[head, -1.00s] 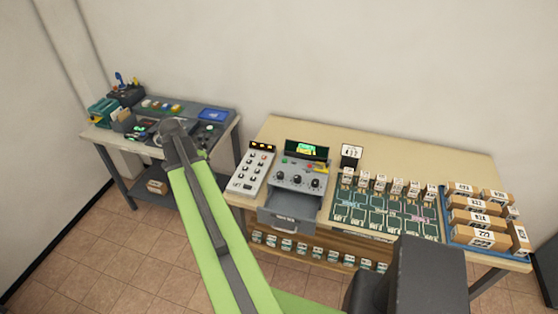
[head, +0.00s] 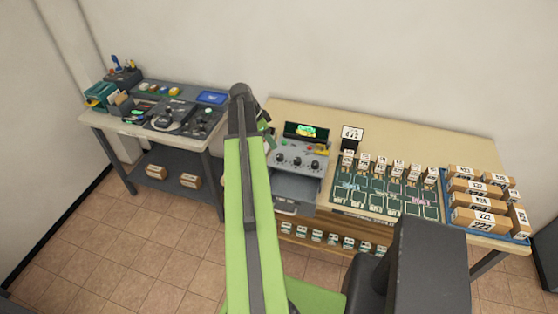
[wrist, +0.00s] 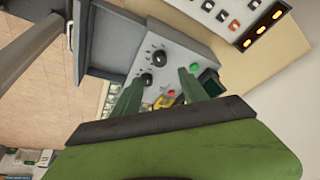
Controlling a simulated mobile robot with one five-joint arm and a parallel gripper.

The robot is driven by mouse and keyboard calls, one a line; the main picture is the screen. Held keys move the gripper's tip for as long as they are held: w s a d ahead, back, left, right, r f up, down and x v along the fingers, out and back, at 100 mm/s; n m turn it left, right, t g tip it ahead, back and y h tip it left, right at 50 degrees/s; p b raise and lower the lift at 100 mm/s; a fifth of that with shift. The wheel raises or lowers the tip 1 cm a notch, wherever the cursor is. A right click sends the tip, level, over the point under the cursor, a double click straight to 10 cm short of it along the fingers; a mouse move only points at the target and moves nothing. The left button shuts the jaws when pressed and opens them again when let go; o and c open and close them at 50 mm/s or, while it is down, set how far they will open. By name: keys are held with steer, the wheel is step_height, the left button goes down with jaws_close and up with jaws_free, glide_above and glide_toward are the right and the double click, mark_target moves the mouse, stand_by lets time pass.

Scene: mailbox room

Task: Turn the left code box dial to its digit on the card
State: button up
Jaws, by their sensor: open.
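The grey code box (head: 300,172) stands on the wooden table, with a row of black dials on its front panel and a lit green screen. Its left dial (head: 280,157) is just right of my arm in the head view. In the wrist view the left dial (wrist: 159,58) lies above the gap between my fingers. My gripper (wrist: 161,90) is open and empty over the panel, apart from that dial. One finger covers part of the panel. The white card (head: 352,135) stands behind the box to the right; I cannot read its digits surely.
An open drawer (head: 295,188) sticks out below the code box. A keypad box with orange lights (wrist: 262,25) is beside it, hidden by my arm in the head view. Green boards and a blue tray (head: 447,226) of parcels fill the right side. A second workbench (head: 150,115) stands left.

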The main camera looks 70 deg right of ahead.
mark_target(280, 155)
steer(key=b+x, duration=0.7)
steer(key=x, duration=0.3)
steer(key=shift+w+a+b, duration=0.1)
steer(key=shift+b, duration=0.25)
steer(key=shift+d+f+b, duration=0.2)
steer(key=shift+f+b, duration=0.15)
steer(key=shift+f, duration=0.05)
steer(key=shift+r, duration=0.1)
